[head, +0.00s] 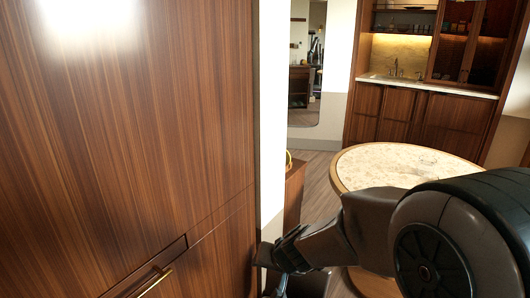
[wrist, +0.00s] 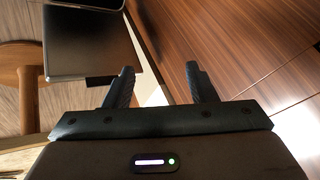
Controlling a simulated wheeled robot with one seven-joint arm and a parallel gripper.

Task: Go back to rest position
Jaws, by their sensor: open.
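My gripper (wrist: 160,82) shows in the wrist view with its two dark fingers apart and nothing between them. It is close to the wood-panelled cabinet front, which fills the right side of the wrist view (wrist: 225,40). In the head view my arm reaches in from the lower right, and its end is low beside the edge of the tall wooden cabinet (head: 120,130). The fingertips are mostly hidden at the bottom of the head view.
A round stone-topped table (head: 390,160) stands right of centre, partly behind my arm. A brass handle (head: 153,283) is low on the cabinet. A counter with a sink (head: 430,84) is at the back. A wooden chair (wrist: 25,75) and a dark flat panel (wrist: 90,42) are at left in the wrist view.

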